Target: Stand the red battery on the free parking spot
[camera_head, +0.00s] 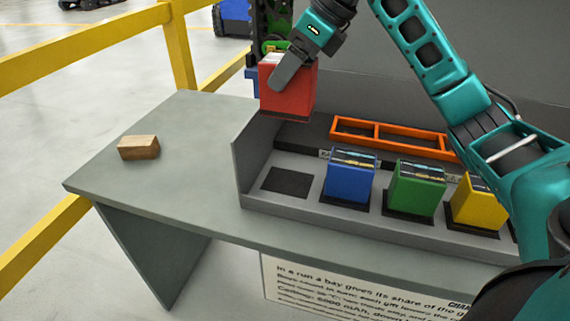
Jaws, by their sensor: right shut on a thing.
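The red battery (293,93) is a box held upright in the air by my right gripper (285,72), which is shut on it. It hangs above the left end of the grey rack, over its left wall. The free parking spot (287,181) is a bare dark square at the left end of the rack, below the battery. To its right stand a blue battery (349,178), a green battery (416,190) and a yellow battery (477,205), each on a dark square. My left gripper does not show.
An orange frame (392,129) lies on the rack behind the batteries. The rack's left wall (252,157) stands up beside the free spot. A wooden block (139,148) lies on the left of the grey table (190,158). A yellow railing (180,50) runs behind.

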